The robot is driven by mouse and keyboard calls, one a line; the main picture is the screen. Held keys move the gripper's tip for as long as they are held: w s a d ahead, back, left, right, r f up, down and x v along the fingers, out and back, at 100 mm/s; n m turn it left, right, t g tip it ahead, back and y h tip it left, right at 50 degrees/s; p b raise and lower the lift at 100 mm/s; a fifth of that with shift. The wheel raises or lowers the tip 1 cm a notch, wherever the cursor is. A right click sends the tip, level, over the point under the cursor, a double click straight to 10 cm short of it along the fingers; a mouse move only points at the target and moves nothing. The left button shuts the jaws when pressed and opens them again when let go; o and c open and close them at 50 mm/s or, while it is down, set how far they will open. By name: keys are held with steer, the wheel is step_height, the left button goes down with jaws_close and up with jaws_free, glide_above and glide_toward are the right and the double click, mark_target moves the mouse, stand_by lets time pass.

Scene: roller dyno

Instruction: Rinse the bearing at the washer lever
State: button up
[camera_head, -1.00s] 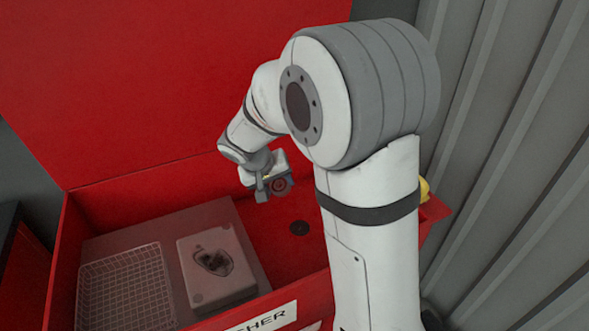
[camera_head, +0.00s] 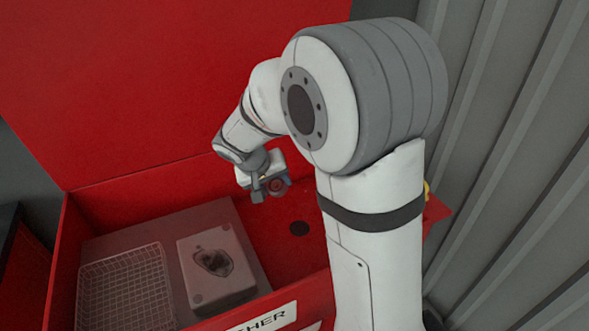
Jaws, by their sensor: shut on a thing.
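My gripper (camera_head: 266,192) hangs inside the open red washer (camera_head: 135,208), near its back wall. It is shut on a small round part, the bearing (camera_head: 276,187), which shows a reddish centre and is partly hidden by the fingers. The bearing is held above the washer floor, up and left of a dark round drain (camera_head: 299,229). A yellow knob (camera_head: 427,189), perhaps the washer lever, shows only as a sliver at the right edge of the washer. My arm hides most of it.
A wire basket (camera_head: 122,288) stands at the left in the washer. Beside it is a pale block with a dark hollow (camera_head: 214,263). The raised red lid (camera_head: 150,80) stands behind, and a corrugated grey wall (camera_head: 510,170) is close on the right.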

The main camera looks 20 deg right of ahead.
mark_target(272, 192)
steer(key=shift+s+a+r, duration=0.6)
steer(key=shift+a+r, duration=0.2)
steer(key=shift+s+a+r, duration=0.6)
steer(key=shift+a+r, duration=0.2)
steer(key=shift+f, duration=0.1)
